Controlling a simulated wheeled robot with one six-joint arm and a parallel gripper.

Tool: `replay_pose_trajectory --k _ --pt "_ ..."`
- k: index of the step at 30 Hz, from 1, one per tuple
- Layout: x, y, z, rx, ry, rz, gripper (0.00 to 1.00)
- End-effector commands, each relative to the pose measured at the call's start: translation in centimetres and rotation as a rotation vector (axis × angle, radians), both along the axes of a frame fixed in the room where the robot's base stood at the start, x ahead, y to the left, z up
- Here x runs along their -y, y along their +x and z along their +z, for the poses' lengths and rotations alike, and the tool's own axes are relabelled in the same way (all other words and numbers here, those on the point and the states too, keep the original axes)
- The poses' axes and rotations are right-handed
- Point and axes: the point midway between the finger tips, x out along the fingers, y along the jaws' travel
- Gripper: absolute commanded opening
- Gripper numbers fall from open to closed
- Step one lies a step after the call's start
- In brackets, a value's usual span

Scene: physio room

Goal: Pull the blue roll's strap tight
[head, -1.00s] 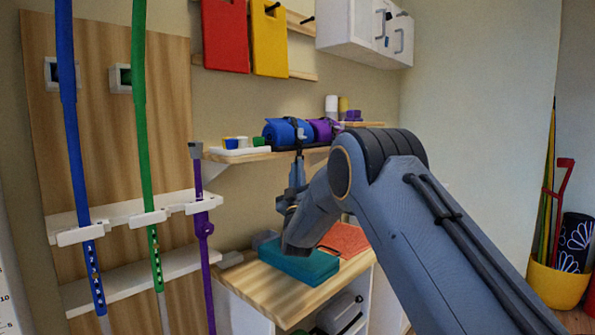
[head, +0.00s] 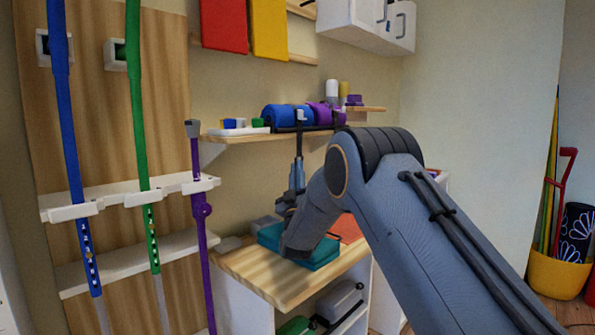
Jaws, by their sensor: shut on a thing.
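The blue roll (head: 277,115) lies on the wall shelf, beside a purple roll (head: 322,113). My gripper (head: 300,126) is at the near side of the blue roll, at the shelf's front edge, with my wrist below it. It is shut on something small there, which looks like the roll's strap. A small pale piece (head: 301,115) shows at the fingertips, against the roll. The fingers are tiny in this view and cover part of the roll. How tight the strap is cannot be seen.
The shelf (head: 235,138) also holds a white tray with small coloured blocks and several upright containers. Below, a teal block (head: 320,253) lies on a wooden cabinet top (head: 262,283). Coloured poles (head: 140,130) stand in a rack at left. A yellow bucket (head: 556,276) stands at right.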

Motion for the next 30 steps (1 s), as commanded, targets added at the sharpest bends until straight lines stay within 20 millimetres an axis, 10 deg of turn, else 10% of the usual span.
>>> replay_pose_trajectory --k 5,19,30 --pt "-0.1 0.0 -0.7 -0.011 -0.005 0.002 0.27" --pt "0.1 -1.2 -1.5 -0.009 -0.004 0.000 0.27" --pt "0.6 -8.3 -3.6 -0.011 -0.004 0.001 0.27"
